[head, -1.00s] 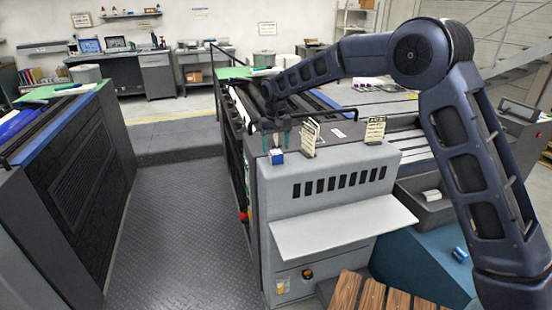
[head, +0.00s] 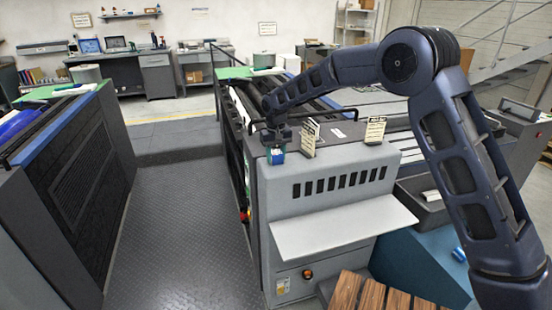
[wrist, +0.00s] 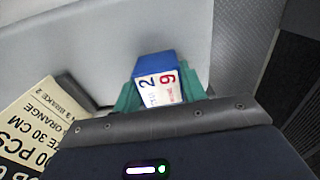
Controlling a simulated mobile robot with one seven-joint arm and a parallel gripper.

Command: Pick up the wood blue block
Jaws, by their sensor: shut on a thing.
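The blue block (wrist: 154,66) shows in the wrist view between the green fingers of my gripper (wrist: 166,88). Its front carries a white label with a red and a dark number. In the head view the blue block (head: 277,157) is small, at the left front corner of the grey machine's top. My gripper (head: 277,147) points down over it, with a finger on each side, shut on it. I cannot tell whether the block still touches the machine top.
The grey machine (head: 330,210) has a flat top and a light shelf in front. Two small sign cards, one (head: 309,138) close right of my gripper and another (head: 375,130) further right, stand on the top. The card (wrist: 35,125) is near my gripper in the wrist view. Floor is free to the left.

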